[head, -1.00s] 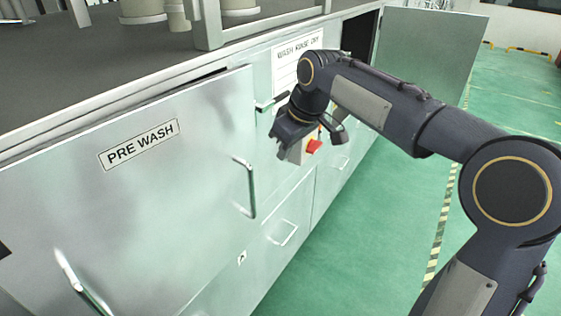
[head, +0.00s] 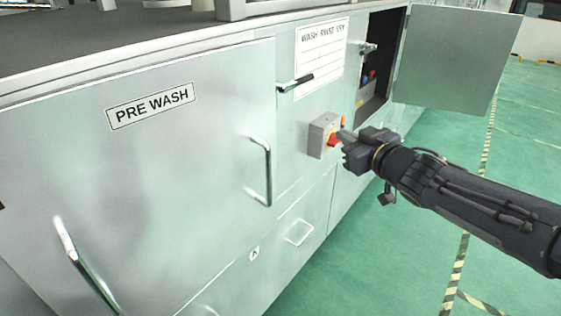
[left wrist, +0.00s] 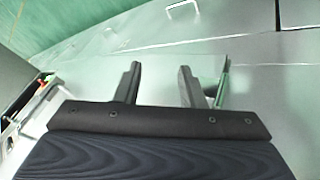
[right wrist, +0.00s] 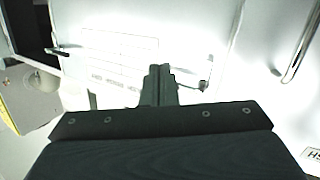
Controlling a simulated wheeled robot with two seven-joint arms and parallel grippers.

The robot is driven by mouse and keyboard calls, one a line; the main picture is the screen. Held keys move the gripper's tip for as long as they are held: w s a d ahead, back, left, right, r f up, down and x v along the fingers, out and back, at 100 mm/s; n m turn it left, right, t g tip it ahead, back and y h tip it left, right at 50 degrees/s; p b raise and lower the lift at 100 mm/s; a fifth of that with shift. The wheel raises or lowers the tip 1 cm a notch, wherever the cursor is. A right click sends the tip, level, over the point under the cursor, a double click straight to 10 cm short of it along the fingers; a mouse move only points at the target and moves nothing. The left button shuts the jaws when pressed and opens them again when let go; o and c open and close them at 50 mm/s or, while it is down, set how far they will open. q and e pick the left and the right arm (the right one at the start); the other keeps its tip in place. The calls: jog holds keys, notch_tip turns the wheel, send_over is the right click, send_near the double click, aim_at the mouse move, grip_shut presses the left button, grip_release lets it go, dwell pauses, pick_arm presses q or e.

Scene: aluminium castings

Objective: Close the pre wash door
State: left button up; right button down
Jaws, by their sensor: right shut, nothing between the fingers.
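The pre wash door (head: 200,200) is a large metal panel with a PRE WASH label (head: 151,106) and a bar handle (head: 264,172). In the head view its top and right edges sit about flush with the cabinet front. I cannot tell whether it is latched. My right gripper (head: 346,148) is right of the door, in front of the red switch, fingers together and empty; they also show in the right wrist view (right wrist: 160,70). My left gripper (left wrist: 160,75) is out of the head view; its fingers are apart, with a metal bar (left wrist: 223,80) beside the right finger.
A grey box with a red switch (head: 332,140) projects near my right gripper. A far cabinet door (head: 455,60) stands open. Green floor (head: 400,270) is clear on the right.

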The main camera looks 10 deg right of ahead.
jog(key=s+a+f+n+g+y+b, duration=0.1)
jog(key=s+a+f+n+y, duration=0.1)
jog(key=s+a+f+y, duration=0.35)
send_near(270, 141)
jog(key=shift+y, duration=0.45)
jog(key=x, duration=0.2)
jog(key=f+x, duration=0.1)
jog(key=x, duration=0.2)
jog(key=shift+w+f+b, duration=0.15)
jog(key=shift+w+b, duration=0.15)
jog(key=shift+b, duration=0.05)
jog(key=shift+w+a, duration=0.35)
jog(key=shift+w, duration=0.2)
jog(key=x, duration=0.4)
jog(key=shift+w+a, duration=0.15)
jog(key=shift+w, duration=0.4)
jog(key=shift+r, duration=0.3)
jog(key=shift+a+r, duration=0.1)
